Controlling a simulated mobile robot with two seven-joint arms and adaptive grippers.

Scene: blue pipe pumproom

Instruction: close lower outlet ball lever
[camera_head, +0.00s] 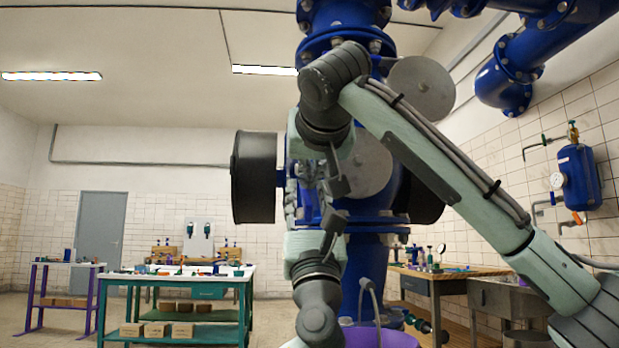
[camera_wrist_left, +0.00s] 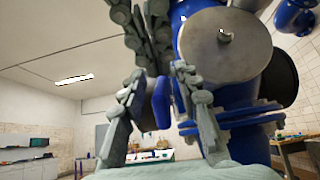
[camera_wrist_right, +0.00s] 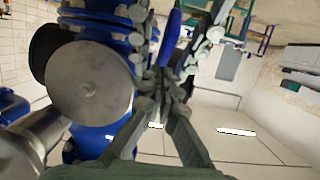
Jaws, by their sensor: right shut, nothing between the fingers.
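On the right wall, a blue tank (camera_head: 578,178) has a short orange lever (camera_head: 578,218) on pipework at its lower side. A green-handled fitting (camera_head: 573,131) is at its top. I cannot tell for sure whether the orange lever is the outlet lever. Both grippers are far left of the tank, in front of the blue pipe. My left gripper (camera_wrist_left: 158,74) has its fingers apart; a blue part (camera_wrist_left: 157,104) shows between or behind them, contact unclear. My right gripper (camera_wrist_right: 172,88) is shut and empty, and its fingers meet. In the head view, the grippers overlap and their fingertips are hard to separate.
The large blue pipe (camera_head: 366,265) with round grey discs (camera_head: 420,88) stands close behind my arms. A wooden workbench (camera_head: 435,272) and a metal sink (camera_head: 497,298) stand below the tank. A green bench (camera_head: 180,282) is at left. Floor at far left is clear.

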